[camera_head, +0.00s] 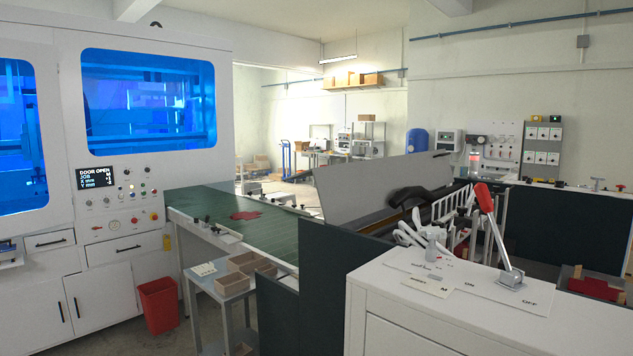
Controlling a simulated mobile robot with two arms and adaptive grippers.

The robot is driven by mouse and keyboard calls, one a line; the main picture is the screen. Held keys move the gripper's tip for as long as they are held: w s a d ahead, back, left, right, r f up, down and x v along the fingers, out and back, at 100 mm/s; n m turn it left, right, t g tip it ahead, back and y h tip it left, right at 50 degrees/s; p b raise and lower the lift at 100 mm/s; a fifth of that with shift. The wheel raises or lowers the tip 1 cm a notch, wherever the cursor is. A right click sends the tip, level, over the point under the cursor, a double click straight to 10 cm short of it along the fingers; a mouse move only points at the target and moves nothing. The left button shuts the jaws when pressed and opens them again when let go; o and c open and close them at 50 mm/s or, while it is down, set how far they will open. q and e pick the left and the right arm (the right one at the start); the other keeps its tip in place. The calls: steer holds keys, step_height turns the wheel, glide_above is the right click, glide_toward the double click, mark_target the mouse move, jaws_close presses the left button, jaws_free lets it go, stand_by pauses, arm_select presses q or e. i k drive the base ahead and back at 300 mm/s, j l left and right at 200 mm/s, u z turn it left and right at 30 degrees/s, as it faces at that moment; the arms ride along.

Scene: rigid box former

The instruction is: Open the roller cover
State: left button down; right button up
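A large flat grey panel (372,187), which looks like the roller cover, stands tilted at the far end of the machine on the right. Long dark rollers or bars (375,215) show along its near right side. A black curved part (408,196) lies over them. I cannot tell for sure whether this panel is the cover, nor how it is hinged. The lower part of the machine is hidden by a dark side panel (325,265). Neither of my grippers shows in the head view.
A white cabinet (400,300) in front carries a red-handled lever (485,198) marked ON and OFF. A green conveyor table (215,205), a small side table with boxes and a red bin (158,303) stand left.

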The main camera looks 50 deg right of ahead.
mark_target(347, 192)
steer(key=i+z, duration=0.3)
steer(key=i, duration=0.15)
steer(key=i+j+z, duration=0.1)
steer(key=i+z, duration=0.15)
steer(key=i, duration=0.2)
steer(key=i+j+z, duration=0.15)
steer(key=i+z, duration=0.15)
steer(key=i, duration=0.2)
